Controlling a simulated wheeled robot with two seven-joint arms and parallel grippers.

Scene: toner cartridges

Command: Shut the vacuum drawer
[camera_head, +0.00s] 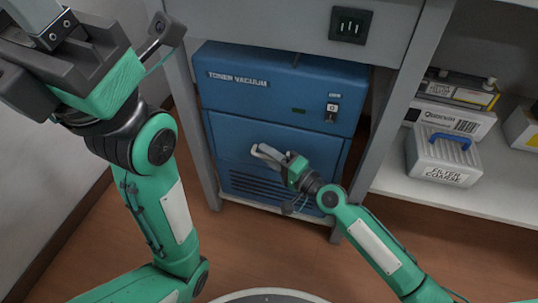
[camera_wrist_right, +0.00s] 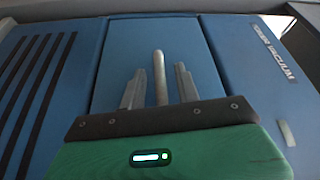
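The blue toner vacuum (camera_head: 285,85) stands in a grey frame in the head view. Its drawer (camera_head: 235,140) is the middle panel, above a slotted lower panel; it looks nearly flush, but I cannot tell whether a small gap remains. My right gripper (camera_head: 268,154) is at the drawer front and partly hides the grey handle. In the right wrist view, the bar handle (camera_wrist_right: 159,75) stands between my two right fingers (camera_wrist_right: 160,88), with a narrow gap on each side. The drawer panel (camera_wrist_right: 125,45) is behind them. My left gripper (camera_head: 103,32) is raised at the upper left, open and empty.
A power switch (camera_head: 332,112) is on the vacuum's upper right. A grey case with a blue handle (camera_head: 445,158) and boxes (camera_head: 455,118) sit on the right shelf (camera_head: 400,183). A frame leg (camera_head: 388,110) stands just right of the vacuum. The brown floor in front is clear.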

